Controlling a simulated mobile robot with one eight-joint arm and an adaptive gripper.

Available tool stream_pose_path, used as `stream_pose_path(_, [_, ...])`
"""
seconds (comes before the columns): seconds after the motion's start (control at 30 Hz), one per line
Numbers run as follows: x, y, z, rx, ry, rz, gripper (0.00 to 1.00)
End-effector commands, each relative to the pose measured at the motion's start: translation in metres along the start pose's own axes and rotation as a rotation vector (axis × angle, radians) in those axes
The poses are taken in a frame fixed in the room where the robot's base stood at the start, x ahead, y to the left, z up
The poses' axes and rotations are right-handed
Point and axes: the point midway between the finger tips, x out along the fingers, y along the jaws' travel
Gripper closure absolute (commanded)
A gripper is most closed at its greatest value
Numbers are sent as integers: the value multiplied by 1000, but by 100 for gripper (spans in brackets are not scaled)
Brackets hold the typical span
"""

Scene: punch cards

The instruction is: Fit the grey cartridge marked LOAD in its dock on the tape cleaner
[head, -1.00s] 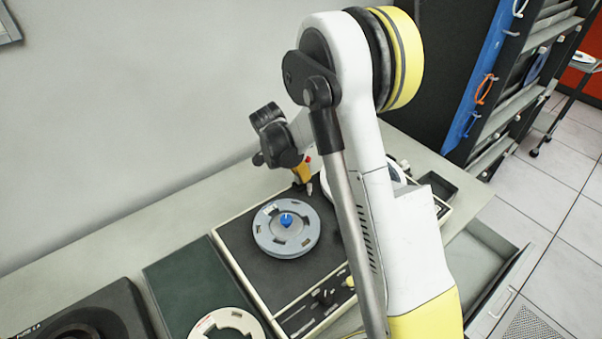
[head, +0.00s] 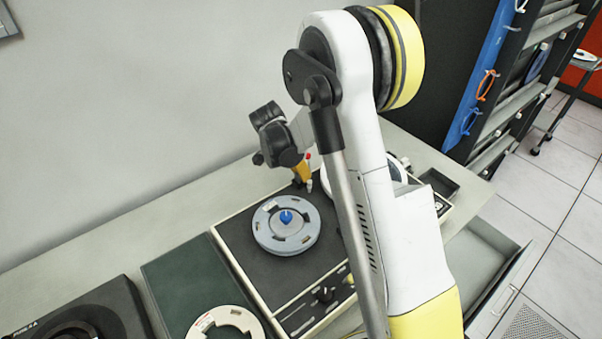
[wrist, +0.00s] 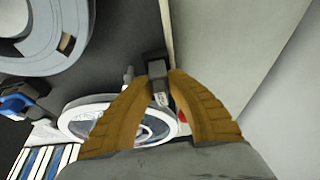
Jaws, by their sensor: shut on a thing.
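The tape cleaner (head: 232,262) is a cream-edged machine with a dark deck on the bench. A grey reel (head: 268,236) with a blue hub sits on it. My gripper (wrist: 160,82) has orange fingers, shut on a small dark grey block at the fingertips, which looks to be the grey cartridge (wrist: 156,68). No LOAD mark is readable. In the head view my gripper (head: 304,174) is at the back edge of the deck, beyond the grey reel. I cannot tell whether the cartridge touches the machine. The dock cannot be made out.
My arm hides much of the machine's right side. A second reel (wrist: 84,124) lies below the fingers in the wrist view. A small red-tipped post (head: 308,160) stands beside the gripper. A pale reel (head: 212,322) lies on a green mat (head: 182,275). The wall is close behind.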

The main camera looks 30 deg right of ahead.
Motion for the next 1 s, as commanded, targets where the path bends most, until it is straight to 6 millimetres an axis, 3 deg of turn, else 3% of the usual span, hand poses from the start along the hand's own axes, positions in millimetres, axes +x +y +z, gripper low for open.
stream_pose_path(1.0, [14,0,6,0,0,0,100])
